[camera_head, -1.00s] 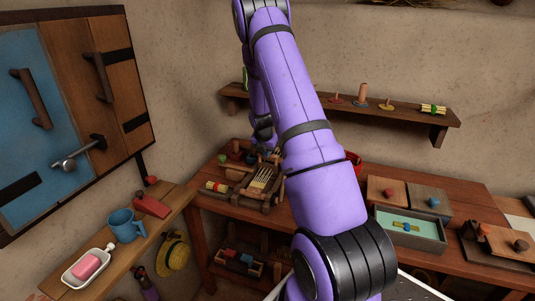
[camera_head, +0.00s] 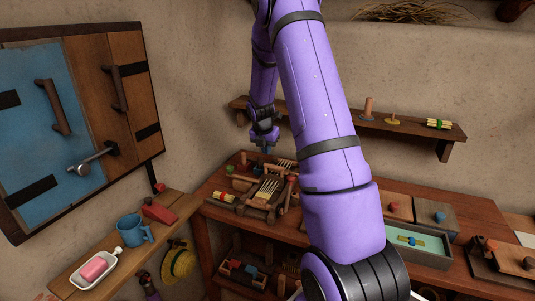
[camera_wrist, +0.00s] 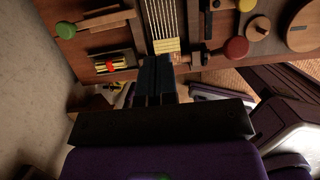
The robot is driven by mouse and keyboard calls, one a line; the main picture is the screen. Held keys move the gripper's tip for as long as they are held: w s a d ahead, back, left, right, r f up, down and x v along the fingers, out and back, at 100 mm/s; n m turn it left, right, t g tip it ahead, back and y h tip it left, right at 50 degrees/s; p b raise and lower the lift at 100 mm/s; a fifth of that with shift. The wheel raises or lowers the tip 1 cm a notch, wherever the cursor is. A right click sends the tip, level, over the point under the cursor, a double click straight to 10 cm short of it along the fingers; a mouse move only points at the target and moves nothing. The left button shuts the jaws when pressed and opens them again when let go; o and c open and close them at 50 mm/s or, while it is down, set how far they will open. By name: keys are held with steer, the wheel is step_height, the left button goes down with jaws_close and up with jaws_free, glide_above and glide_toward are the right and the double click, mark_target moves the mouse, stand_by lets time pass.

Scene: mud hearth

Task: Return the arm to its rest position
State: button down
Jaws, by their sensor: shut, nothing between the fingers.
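My purple arm rises across the middle of the head view and bends down at the back. My gripper (camera_head: 266,148) hangs above the left back part of the wooden table (camera_head: 225,178). In the wrist view my gripper (camera_wrist: 157,62) shows its dark fingers together, with nothing between them. Beyond the fingertips lies a wooden rack (camera_wrist: 122,15) with pale rods (camera_wrist: 163,25). The same rack (camera_head: 262,205) shows below the gripper in the head view. I cannot tell the exact gap between fingertips and rack.
A wall shelf (camera_head: 350,118) runs behind my arm. A blue and wood cabinet (camera_head: 60,130) hangs at left above a side ledge with a blue mug (camera_head: 134,230) and a soap dish (camera_head: 92,270). A green tray (camera_head: 425,246) lies at right on the table.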

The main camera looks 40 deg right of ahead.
steer(key=shift+a+r, duration=0.1)
stand_by(0.5)
steer(key=s+a+r+m+t, duration=0.1)
steer(key=s+a+r+m, duration=0.25)
steer(key=a+r, duration=0.3)
steer(key=s+a+r+m+y, duration=0.1)
steer(key=s+a+r+m, duration=0.25)
steer(key=a+r, duration=0.3)
steer(key=s+a+r+m+t, duration=0.1)
steer(key=s+a+r+m, duration=0.25)
steer(key=a+r, duration=0.3)
steer(key=s+a+r+m+t+y, duration=0.1)
steer(key=s+a+r+m, duration=0.2)
steer(key=s+a+m, duration=0.3)
steer(key=s+a+r+m+y, duration=0.1)
steer(key=s+a+r+m, duration=0.2)
steer(key=s, duration=1.1)
steer(key=a+m, duration=0.3)
steer(key=a, duration=0.1)
steer(key=shift+a+t, duration=0.15)
steer(key=shift+t, duration=0.25)
steer(key=shift+s, duration=0.1)
